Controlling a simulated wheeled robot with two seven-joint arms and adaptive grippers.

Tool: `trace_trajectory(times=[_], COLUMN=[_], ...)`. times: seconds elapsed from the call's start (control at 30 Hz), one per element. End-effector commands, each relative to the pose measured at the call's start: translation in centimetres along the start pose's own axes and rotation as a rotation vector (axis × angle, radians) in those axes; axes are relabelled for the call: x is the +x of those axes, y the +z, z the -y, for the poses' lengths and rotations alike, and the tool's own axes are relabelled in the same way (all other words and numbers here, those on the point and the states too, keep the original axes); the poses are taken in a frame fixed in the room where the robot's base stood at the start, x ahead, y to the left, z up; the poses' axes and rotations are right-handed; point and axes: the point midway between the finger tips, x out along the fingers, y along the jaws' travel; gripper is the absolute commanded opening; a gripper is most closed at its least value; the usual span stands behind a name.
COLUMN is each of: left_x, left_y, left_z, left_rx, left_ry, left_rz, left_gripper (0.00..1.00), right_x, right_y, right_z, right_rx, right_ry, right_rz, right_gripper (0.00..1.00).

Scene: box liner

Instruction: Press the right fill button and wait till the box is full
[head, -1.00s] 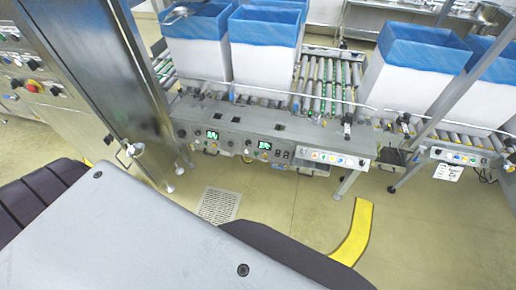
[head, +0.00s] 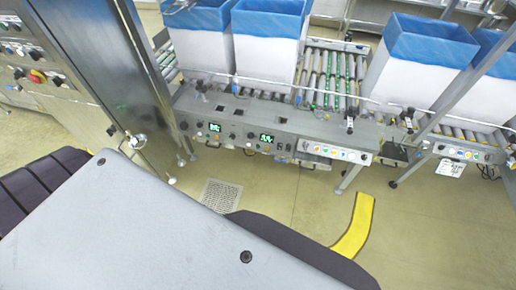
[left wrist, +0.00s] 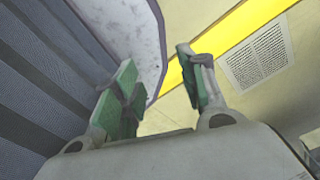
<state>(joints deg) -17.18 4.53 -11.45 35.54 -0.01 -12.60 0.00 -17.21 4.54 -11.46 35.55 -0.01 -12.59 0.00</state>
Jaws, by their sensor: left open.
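The control panel (head: 270,128) runs along the front of the roller conveyor in the head view. It carries two lit green displays, small knobs, and a row of coloured buttons (head: 338,153) at its right. I cannot tell which one is the right fill button. Two white boxes with blue liners, a left one (head: 203,52) and a right one (head: 264,55), stand on the rollers behind the panel. My left gripper (left wrist: 160,85) is open and empty in the left wrist view, above the floor and away from the panel. My right gripper is in neither view.
A tall steel cabinet (head: 85,60) with knobs and a red-yellow switch stands at the left. More lined boxes (head: 422,60) stand at the right. A floor grate (head: 220,196) and a yellow floor strip (head: 355,225) lie before the conveyor. The floor there is clear.

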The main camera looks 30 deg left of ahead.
Motion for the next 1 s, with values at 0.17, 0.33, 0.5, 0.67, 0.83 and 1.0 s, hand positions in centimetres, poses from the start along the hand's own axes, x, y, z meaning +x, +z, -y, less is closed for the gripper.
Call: trace_trajectory(times=[0.17,0.33,0.5,0.67,0.83,1.0], left_x=[0.0,0.0,0.0,0.0,0.0,0.0], left_y=[0.04,0.06,0.07,0.08,0.08,0.09], left_z=[0.02,0.05,0.07,0.09,0.09,0.09], left_rx=[0.0,0.0,0.0,0.0,0.0,0.0], left_ry=[0.0,0.0,-0.001,-0.001,-0.001,-0.001], left_rz=[0.001,0.001,0.001,0.001,0.001,0.001], left_gripper=[0.14,0.0,0.0,0.0,0.0,0.0], right_x=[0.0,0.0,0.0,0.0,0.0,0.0], right_y=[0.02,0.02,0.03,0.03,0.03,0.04], right_z=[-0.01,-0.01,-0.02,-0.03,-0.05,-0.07], right_rx=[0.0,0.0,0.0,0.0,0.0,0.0], right_ry=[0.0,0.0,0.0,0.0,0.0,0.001], right_rz=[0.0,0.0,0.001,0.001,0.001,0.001], right_gripper=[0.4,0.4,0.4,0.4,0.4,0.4])
